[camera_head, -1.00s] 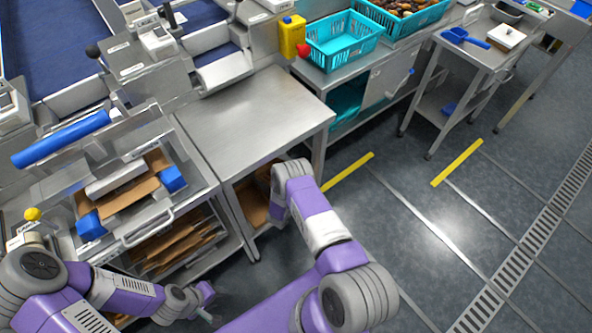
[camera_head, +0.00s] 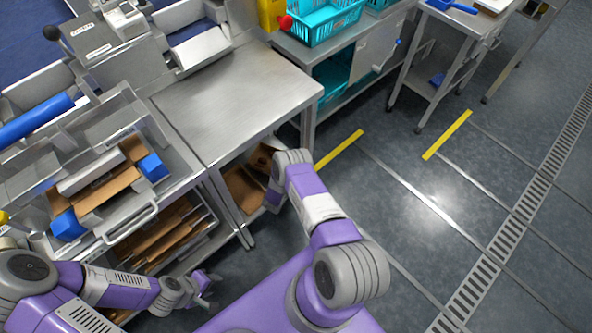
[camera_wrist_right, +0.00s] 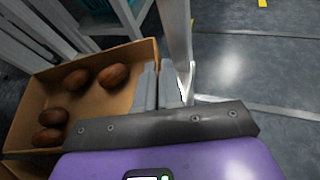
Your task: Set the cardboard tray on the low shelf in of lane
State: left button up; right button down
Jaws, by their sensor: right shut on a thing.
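The right fingertips are hidden in the head view. I cannot tell whether the tray touches the low shelf. My left gripper (camera_head: 208,288) is open and empty, low at the front, away from the tray.
The steel table (camera_head: 235,95) has a bare top. A rack at the left holds flat cardboard pieces (camera_head: 165,235). A teal crate (camera_head: 325,22) and a yellow container (camera_head: 271,14) stand behind. The grey floor (camera_head: 400,215) to the right is clear.

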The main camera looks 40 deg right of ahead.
jog(key=shift+f, duration=0.85)
jog(key=c, duration=1.2)
grip_release()
jog(key=p+v, duration=0.2)
jog(key=v, duration=0.4)
jog(key=shift+a+r, duration=0.15)
jog(key=shift+a, duration=0.1)
jog(key=shift+s+a+r+p, duration=0.1)
jog(key=shift+s+a+p, duration=0.2)
jog(key=shift+s+a, duration=0.1)
